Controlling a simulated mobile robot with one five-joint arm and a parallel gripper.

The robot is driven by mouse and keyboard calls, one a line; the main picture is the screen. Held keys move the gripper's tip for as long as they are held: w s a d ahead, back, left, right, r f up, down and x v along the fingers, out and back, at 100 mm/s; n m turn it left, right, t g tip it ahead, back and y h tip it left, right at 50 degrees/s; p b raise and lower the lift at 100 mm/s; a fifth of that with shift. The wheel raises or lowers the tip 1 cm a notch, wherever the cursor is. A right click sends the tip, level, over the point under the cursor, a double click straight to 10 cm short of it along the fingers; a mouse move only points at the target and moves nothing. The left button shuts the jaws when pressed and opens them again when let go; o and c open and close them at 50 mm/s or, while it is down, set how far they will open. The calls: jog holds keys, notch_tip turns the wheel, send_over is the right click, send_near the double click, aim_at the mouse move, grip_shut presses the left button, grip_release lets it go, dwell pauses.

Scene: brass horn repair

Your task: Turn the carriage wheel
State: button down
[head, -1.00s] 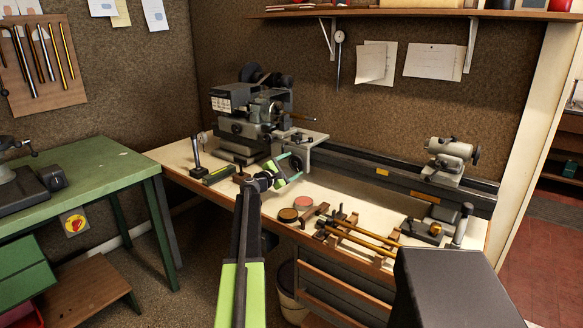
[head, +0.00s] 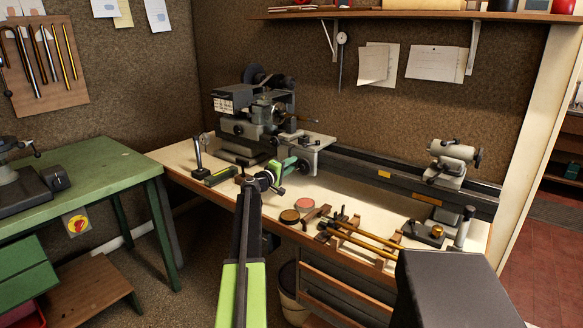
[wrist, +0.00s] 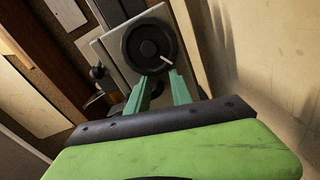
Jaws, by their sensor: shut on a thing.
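The carriage wheel (wrist: 148,45) is a round black handwheel with a raised hub, on the pale grey front of the lathe carriage. A short pale mark shows near its lower right rim. In the head view the carriage (head: 313,143) is on the lathe bed, and the wheel is small and partly hidden by my gripper (head: 290,165). In the wrist view the two green fingers of my gripper (wrist: 158,78) reach the wheel's lower rim and are shut on it. The exact contact at the fingertips is hard to see.
The lathe headstock (head: 248,120) stands left of the carriage and the tailstock (head: 449,160) to the right. Two round tins (head: 303,204), brass tubes on a wooden rack (head: 360,236) and a small block (head: 424,234) lie on the bench front. A green table (head: 95,175) is at left.

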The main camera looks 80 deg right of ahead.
jog(key=shift+s+a+f+m, duration=0.1)
jog(key=shift+a+f+m, duration=0.05)
jog(key=shift+m, duration=0.8)
jog(key=shift+s+a+f+m, duration=0.1)
jog(key=shift+a+f+m, duration=0.1)
jog(key=shift+m, duration=0.7)
jog(key=shift+s+a+f+m, duration=0.1)
jog(key=shift+a+m, duration=0.05)
jog(key=shift+m, duration=0.8)
jog(key=c, duration=1.5)
grip_release()
jog(key=shift+f, duration=0.1)
jog(key=shift+o, duration=1.3)
jog(key=shift+d+f, duration=0.1)
jog(key=shift+d, duration=0.05)
jog(key=o, duration=0.5)
jog(key=shift+s+a+r, duration=0.15)
jog(key=shift+a+r, duration=0.2)
jog(key=shift+r, duration=0.15)
jog(key=shift+o, duration=1.2)
jog(key=shift+d, duration=0.3)
jog(key=shift+w+d, duration=0.1)
jog(key=shift+w, duration=0.15)
